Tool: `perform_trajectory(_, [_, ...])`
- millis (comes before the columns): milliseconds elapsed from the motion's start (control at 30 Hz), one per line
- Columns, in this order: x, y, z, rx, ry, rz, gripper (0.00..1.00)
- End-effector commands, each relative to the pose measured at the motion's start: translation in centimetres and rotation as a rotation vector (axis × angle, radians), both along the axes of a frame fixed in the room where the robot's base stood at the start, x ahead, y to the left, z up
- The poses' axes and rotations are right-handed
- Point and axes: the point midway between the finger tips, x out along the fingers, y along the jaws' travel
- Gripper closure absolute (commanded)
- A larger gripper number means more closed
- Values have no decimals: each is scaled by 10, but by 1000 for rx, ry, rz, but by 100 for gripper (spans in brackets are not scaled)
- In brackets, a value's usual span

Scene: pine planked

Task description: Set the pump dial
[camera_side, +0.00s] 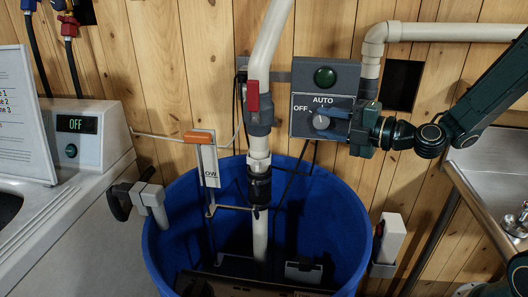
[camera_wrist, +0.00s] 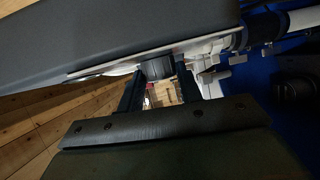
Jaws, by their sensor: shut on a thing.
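The pump dial (camera_side: 320,122) is a grey round knob on a dark grey control panel (camera_side: 300,131). The words AUTO above it and OFF to its left are readable; the rest of the plate is hidden by my gripper. My gripper (camera_side: 332,115) reaches in from the right and is shut on the dial. In the wrist view the dial (camera_wrist: 157,67) sits between the two dark fingers of my gripper (camera_wrist: 158,77). Which mark the dial points to cannot be told. A green round lamp (camera_side: 325,76) is on the box above.
A white pipe with a red-handled valve (camera_side: 253,96) rises left of the panel from a blue tub (camera_side: 180,220). An orange float lever (camera_side: 198,137) stands further left. A white machine with an OFF display (camera_side: 76,124) is at left, a metal sink (camera_side: 490,165) at right.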

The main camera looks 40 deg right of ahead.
Motion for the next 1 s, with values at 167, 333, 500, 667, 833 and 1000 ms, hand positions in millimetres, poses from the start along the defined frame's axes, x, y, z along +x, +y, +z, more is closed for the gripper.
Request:
perform_trajectory(167, [0,0,0,10,-11,-1,88])
perform_trajectory(333, [0,0,0,12,-14,-1,88])
perform_trajectory(500, [0,0,0,11,-14,0,88])
perform_trajectory(667, [0,0,0,11,-14,0,45])
perform_trajectory(833, [0,0,0,11,-13,1,43])
perform_trajectory(1000, [0,0,0,11,-13,1,43])
